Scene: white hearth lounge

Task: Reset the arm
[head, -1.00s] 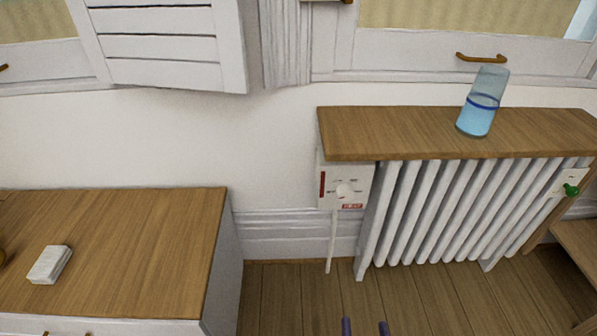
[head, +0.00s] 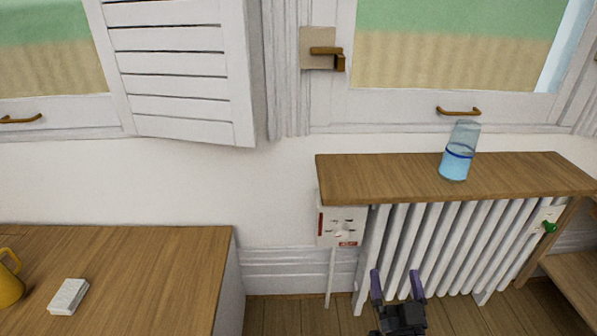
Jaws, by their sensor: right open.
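My right gripper (head: 397,286) shows at the bottom of the head view, right of centre. Its two purple-grey fingers point up and stand apart, with nothing between them. It is in front of the lower part of the white radiator (head: 432,245), and I cannot tell how far from it. My left gripper is not in view.
A wooden shelf (head: 400,180) over the radiator holds a blue-banded glass bottle (head: 459,152). A white control box (head: 340,228) is at the radiator's left. A wooden-topped cabinet (head: 150,265) at left bears a white block (head: 69,297) and a yellow mug (head: 9,282).

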